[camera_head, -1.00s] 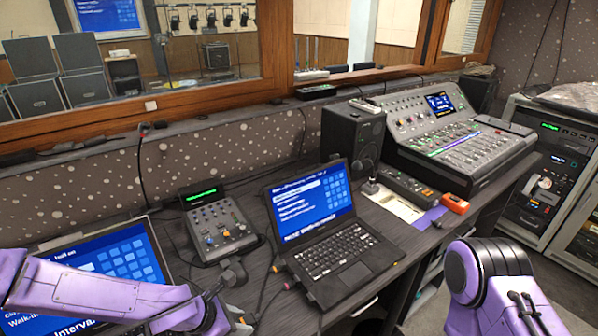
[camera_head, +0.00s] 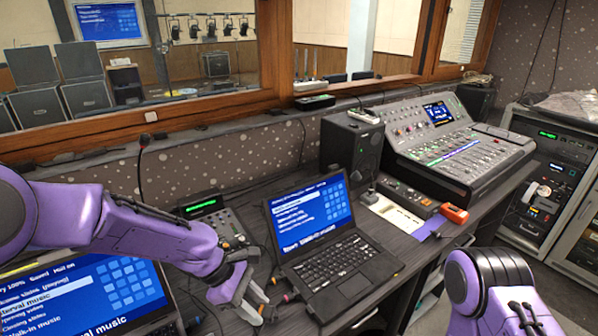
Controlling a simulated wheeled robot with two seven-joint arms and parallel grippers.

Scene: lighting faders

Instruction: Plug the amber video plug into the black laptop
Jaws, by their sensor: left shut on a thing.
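The black laptop (camera_head: 335,265) stands open on the dark desk, its screen lit blue. My left gripper (camera_head: 262,302) is low over the desk, just left of the laptop's front left side and apart from it. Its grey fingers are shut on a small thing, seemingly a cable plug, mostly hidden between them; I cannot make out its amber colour. A small orange-pink cable end (camera_head: 288,297) shows between the gripper and the laptop. My right gripper is out of view; only a purple part of my right arm shows at the lower right.
A second laptop (camera_head: 100,290) is at the lower left, partly behind my left arm. A small fader box (camera_head: 228,227) stands behind the gripper. A black speaker (camera_head: 350,150), a mixing desk (camera_head: 460,145) and an orange item (camera_head: 454,213) are behind and right of the laptop.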

